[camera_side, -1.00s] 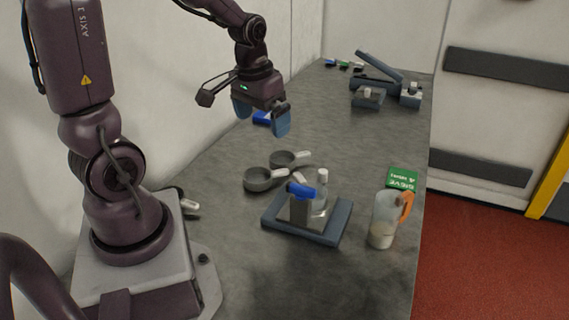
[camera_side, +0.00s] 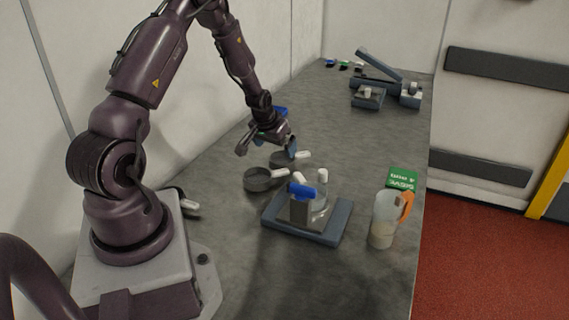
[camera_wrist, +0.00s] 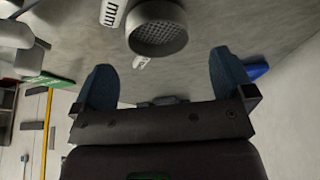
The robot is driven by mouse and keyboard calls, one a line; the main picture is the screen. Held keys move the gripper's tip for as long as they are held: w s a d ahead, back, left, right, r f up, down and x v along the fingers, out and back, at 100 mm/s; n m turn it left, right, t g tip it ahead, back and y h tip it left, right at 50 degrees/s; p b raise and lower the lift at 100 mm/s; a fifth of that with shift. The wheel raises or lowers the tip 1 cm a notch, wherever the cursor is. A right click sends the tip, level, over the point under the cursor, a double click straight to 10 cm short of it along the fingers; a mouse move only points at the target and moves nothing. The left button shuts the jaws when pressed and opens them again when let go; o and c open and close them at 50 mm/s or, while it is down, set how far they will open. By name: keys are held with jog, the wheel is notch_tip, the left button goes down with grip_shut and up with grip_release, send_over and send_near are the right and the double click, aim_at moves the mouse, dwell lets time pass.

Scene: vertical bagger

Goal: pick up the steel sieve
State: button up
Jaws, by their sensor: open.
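The nearer sieve (camera_side: 258,181) is in full view. I cannot tell by material which one is the steel sieve. In the wrist view, a grey mesh-bottomed sieve (camera_wrist: 157,28) shows beyond the open gap between my blue fingers (camera_wrist: 165,82). A white handle with black lettering (camera_wrist: 112,12) shows at its left.
A dark blue platform (camera_side: 335,227) with a bottle and a blue-topped grey block stands in front of the sieves. A jug with an orange handle (camera_side: 384,218) and a green sign (camera_side: 402,178) are to the right.

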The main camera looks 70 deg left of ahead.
aim_at(283, 163)
jog(key=x, duration=0.6)
jog(key=shift+w+d+f, duration=0.15)
jog(key=shift+f, duration=0.25)
jog(key=c, duration=0.9)
jog(key=shift+c, duration=0.2)
jog(key=shift+r, duration=0.15)
